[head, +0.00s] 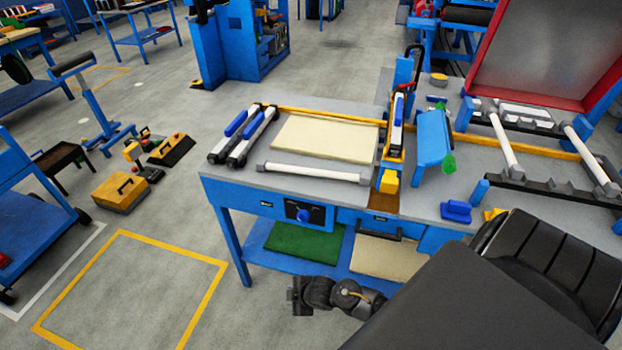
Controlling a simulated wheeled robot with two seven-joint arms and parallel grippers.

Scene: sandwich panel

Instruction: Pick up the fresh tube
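A white tube (310,172) with grey end caps lies flat along the front of the bench, before a cream panel. Two more white tubes, the nearer left one (503,143) and the right one (590,158), lie across a dark rack at the right. No mark shows which tube is the fresh one. A dark gripper (297,296), which I take as my left, is low in front of the bench, well apart from all the tubes. Its fingers are too small and dark to tell their opening. My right gripper is not in view.
The cream panel (326,138) lies on the bench (233,184), with blue-and-white clamps (243,134) left of it. A blue stand (433,140) and an open red case (548,50) are to the right. The lower shelf holds a green panel (303,243).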

